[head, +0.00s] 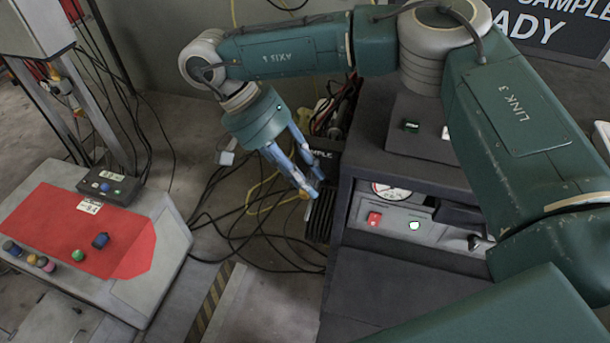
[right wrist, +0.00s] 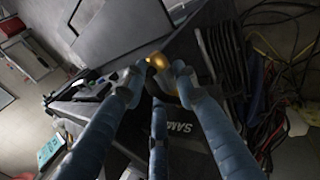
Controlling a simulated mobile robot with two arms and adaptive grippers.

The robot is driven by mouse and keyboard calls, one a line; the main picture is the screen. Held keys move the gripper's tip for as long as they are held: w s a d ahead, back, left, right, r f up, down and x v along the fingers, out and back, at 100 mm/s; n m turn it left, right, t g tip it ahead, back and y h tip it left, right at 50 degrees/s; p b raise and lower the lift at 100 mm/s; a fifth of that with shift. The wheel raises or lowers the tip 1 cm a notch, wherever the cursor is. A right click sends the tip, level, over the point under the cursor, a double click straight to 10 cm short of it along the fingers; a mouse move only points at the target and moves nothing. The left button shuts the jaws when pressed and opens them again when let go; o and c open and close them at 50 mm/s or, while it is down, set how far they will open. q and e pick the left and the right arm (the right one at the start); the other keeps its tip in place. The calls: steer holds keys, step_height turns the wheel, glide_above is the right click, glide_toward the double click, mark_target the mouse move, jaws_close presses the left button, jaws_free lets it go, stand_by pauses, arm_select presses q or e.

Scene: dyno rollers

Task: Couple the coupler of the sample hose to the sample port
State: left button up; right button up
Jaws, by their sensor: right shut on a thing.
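My right gripper (head: 316,183), with blue-wrapped fingers, points down beside the left side of the dark cabinet. In the right wrist view its fingertips (right wrist: 160,77) close around a small dark piece with an orange-yellow part (right wrist: 157,61), which looks like the hose coupler. The fingers hide most of it. I cannot make out the sample port, or whether the held piece touches anything. My left gripper is not in view.
The dark cabinet (head: 345,240) has a gauge (head: 391,191), a red switch (head: 374,219) and a green-lit button (head: 414,225). Black ribbed parts (head: 320,215) and loose cables (head: 245,225) lie close to the gripper. A red-topped console (head: 120,240) stands left.

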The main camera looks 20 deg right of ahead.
steer(key=shift+w+d, duration=0.3)
steer(key=shift+w, duration=0.15)
stand_by(0.4)
steer(key=o, duration=1.3)
steer(key=shift+c, duration=0.2)
steer(key=shift+r, duration=0.1)
steer(key=v, duration=0.8)
steer(key=shift+a, duration=0.1)
